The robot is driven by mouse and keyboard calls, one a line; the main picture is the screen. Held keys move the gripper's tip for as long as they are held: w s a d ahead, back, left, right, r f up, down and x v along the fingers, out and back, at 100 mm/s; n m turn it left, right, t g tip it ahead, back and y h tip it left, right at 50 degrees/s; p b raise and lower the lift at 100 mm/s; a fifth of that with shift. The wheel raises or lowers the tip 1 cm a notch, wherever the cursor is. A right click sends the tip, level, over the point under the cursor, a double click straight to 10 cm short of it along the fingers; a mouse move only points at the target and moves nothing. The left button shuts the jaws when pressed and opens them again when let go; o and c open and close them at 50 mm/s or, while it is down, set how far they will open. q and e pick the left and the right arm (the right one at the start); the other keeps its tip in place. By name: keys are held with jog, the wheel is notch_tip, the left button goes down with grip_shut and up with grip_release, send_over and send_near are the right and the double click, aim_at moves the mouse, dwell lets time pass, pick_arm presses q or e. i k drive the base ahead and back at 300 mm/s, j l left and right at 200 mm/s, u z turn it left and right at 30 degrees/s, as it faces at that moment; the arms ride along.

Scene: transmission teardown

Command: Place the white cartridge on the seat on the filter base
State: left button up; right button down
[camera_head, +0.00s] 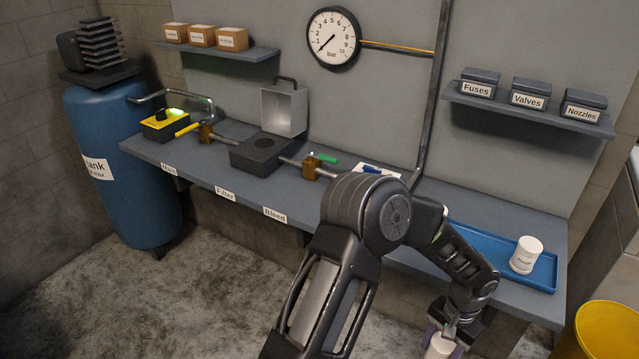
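The filter base (249,154) is a dark block on the bench, left of the middle, with a round dark opening in its top. A white cartridge (525,256) with a label stands upright on the blue tray at the bench's right end. One arm is in view, which I take as my left. Its gripper (446,337) points down at the lower edge, in front of the bench. It appears closed around a pale cylinder (439,347), which the frame edge cuts off. My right gripper is not in view.
The blue tray (484,235) has free room left of its cartridge. A yellow bin (607,329) stands at lower right. A metal housing (285,110) stands behind the base. Pipes with valves flank the base, the right one with a green handle (326,158). My arm hides part of the bench.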

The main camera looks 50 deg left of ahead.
aim_at(265, 142)
jog(key=k+j, duration=0.1)
jog(key=j, duration=0.35)
jog(key=k+j, duration=0.1)
jog(key=j, duration=0.35)
jog(key=k+j, duration=0.1)
jog(key=j, duration=0.4)
jog(key=k+j, duration=0.1)
jog(key=j, duration=0.35)
jog(key=k+j, duration=0.1)
jog(key=j, duration=0.35)
jog(key=k+j, duration=0.15)
jog(key=j, duration=0.3)
jog(key=k+j, duration=0.1)
jog(key=j, duration=0.35)
